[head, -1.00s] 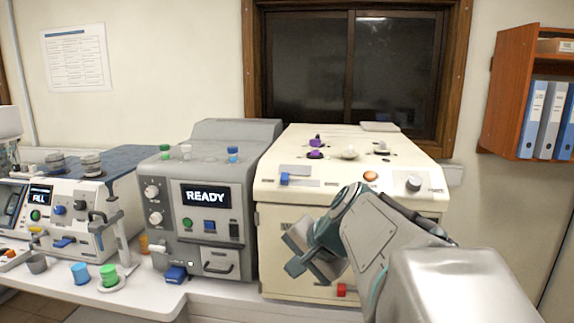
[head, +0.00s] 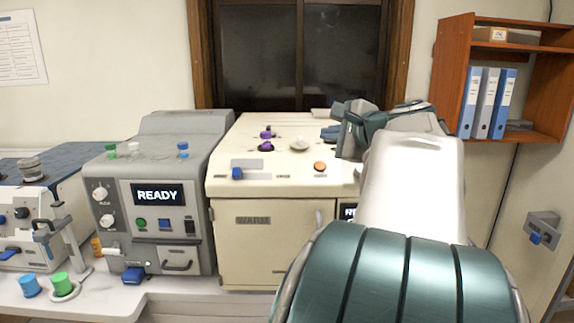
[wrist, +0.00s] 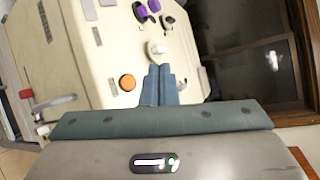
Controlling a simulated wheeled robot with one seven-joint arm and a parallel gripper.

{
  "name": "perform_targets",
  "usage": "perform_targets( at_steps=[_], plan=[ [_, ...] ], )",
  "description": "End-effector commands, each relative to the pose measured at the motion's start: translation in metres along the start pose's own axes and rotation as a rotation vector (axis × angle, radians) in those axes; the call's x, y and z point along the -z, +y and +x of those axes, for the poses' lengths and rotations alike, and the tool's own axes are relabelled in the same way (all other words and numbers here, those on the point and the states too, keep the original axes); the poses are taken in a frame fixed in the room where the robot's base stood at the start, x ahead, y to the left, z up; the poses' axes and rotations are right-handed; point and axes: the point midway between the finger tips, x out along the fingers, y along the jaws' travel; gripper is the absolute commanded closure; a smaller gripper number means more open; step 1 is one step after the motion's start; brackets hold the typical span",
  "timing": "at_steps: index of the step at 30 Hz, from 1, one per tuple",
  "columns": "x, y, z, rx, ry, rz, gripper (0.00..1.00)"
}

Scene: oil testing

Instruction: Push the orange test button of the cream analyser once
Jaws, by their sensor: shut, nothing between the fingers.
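The cream analyser (head: 264,240) stands on the bench in the middle of the head view, with "WARM" lettering on its front. Its orange test button (head: 320,166) is near the front edge of the sloping top, and it also shows in the wrist view (wrist: 127,82). My gripper (head: 328,133) is over the analyser's top, behind and to the right of the button. In the wrist view the fingers (wrist: 159,72) are together and empty. Their tips point near a white knob (wrist: 156,48), with the orange button off to their left. My arm hides the analyser's right side and part of its display.
Purple-capped pieces (head: 266,146) and a pale knob (head: 299,144) stand on the analyser's top. A blue switch (head: 237,173) is at its front left. The grey READY machine (head: 155,225) stands close on the left. A window is behind, and an orange-brown shelf (head: 456,60) hangs at the right.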

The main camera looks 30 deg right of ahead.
Motion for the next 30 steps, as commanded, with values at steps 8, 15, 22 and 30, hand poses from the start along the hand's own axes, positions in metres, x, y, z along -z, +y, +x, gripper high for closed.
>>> perform_targets(
  at_steps=[8,15,22,30],
  plan=[
    [0.013,0.015,0.017,-0.003,0.001,0.001,1.00],
    [0.031,0.033,0.041,-0.003,0.001,0.000,1.00],
    [0.042,0.044,0.057,-0.002,-0.001,0.000,1.00],
    [0.045,0.045,0.062,-0.001,0.000,-0.001,1.00]
  ],
)
